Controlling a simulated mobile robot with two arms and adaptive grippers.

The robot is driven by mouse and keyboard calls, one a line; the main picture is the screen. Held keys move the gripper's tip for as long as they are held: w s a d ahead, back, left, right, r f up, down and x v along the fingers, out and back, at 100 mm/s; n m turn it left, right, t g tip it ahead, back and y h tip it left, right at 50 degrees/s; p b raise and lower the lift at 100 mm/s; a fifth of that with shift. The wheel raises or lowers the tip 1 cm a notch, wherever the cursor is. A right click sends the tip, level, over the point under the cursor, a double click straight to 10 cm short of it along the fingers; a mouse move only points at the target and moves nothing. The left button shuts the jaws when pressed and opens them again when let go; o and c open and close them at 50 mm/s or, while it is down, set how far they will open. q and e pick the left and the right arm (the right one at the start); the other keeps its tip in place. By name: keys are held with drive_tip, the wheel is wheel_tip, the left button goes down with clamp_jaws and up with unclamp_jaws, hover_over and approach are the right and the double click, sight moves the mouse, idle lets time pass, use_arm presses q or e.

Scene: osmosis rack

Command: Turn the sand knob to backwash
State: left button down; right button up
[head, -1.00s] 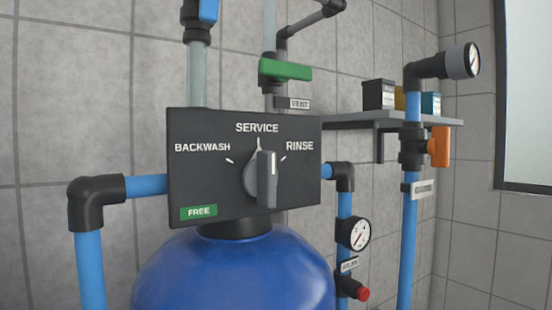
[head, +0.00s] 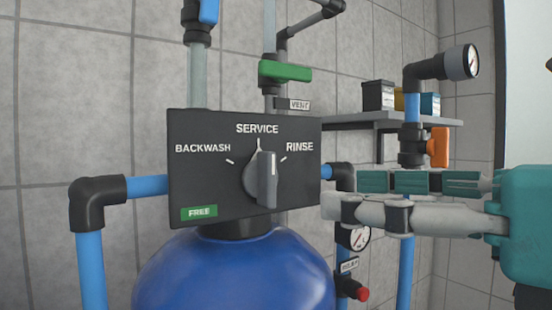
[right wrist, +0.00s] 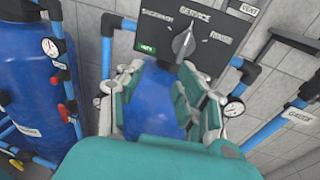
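The sand knob (head: 264,180) is a grey lever knob on a black panel (head: 205,180) above a blue tank (head: 235,275). The panel reads BACKWASH at left, SERVICE at top and RINSE at right. The knob's lever stands about upright, its marked end up near SERVICE. A green FREE tag is at the panel's lower left. My right gripper (head: 335,196) is to the right of the panel, apart from the knob. In the right wrist view its fingers (right wrist: 158,78) are spread and empty, with the knob (right wrist: 184,43) beyond them. My left gripper is not in view.
Blue pipes with black elbows flank the panel, with a gauge (head: 352,238) and red knob (head: 361,294) below my right gripper. A green-handled valve (head: 287,71) is above the panel. An orange-handled valve (head: 438,147) and a shelf (head: 350,122) are at right. The panel's front is clear.

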wheel_tip(320, 180, up, 2)
drive_tip(key=d+m+t+h, duration=0.2)
drive_tip(key=d, duration=0.1)
drive_tip(key=p, duration=0.8)
approach(274, 159)
drive_tip(key=x, duration=0.8)
drive_tip(key=shift+w+a+r, duration=0.1)
drive_tip(key=shift+w+a, duration=0.4)
drive_tip(key=shift+w, duration=0.15)
clamp_jaws()
